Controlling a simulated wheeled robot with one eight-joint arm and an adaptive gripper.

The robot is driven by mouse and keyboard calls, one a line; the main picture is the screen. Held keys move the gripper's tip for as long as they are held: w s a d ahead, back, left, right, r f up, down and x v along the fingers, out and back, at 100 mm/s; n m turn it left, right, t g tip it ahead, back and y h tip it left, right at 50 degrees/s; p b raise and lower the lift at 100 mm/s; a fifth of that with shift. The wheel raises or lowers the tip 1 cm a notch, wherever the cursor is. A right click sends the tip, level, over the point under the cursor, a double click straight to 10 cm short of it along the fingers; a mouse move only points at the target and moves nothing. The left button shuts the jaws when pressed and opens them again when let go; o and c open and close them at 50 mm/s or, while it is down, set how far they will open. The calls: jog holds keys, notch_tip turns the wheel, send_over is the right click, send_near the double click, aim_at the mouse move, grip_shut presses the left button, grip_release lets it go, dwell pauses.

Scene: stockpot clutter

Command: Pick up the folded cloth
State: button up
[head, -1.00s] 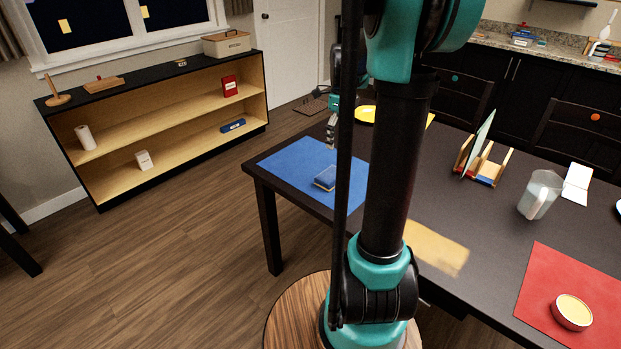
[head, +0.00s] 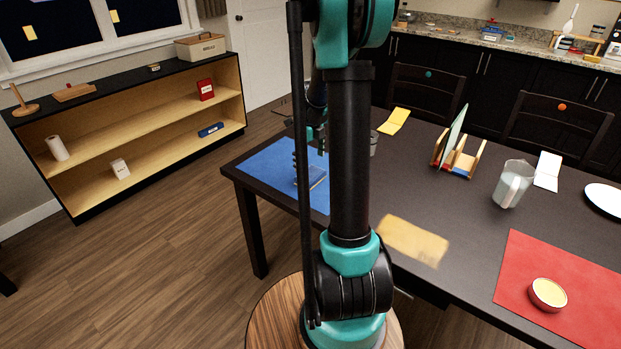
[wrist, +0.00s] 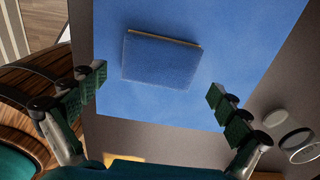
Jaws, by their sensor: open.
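A blue rectangular pad with a thin tan edge, which looks like the folded cloth (head: 316,177), lies on the blue mat (head: 262,166) at the table's left end. In the wrist view the folded cloth (wrist: 160,62) lies flat and slightly turned, between and beyond my fingertips. My gripper (wrist: 158,92) is open and empty, with one finger to each side of the cloth and apart from it. In the head view my arm hides most of the gripper and part of the mat.
A tan flat piece (head: 413,241) lies near the table's front edge. A grey cup (head: 373,146) stands just behind my arm.

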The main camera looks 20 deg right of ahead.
aim_at(311, 173)
jog(key=shift+d+f, duration=0.1)
jog(key=shift+f, duration=2.65)
jog(key=c, duration=0.9)
jog(key=shift+r, duration=0.1)
notch_tip(311, 173, up, 20)
jog(key=o, duration=0.7)
jog(key=c, duration=0.5)
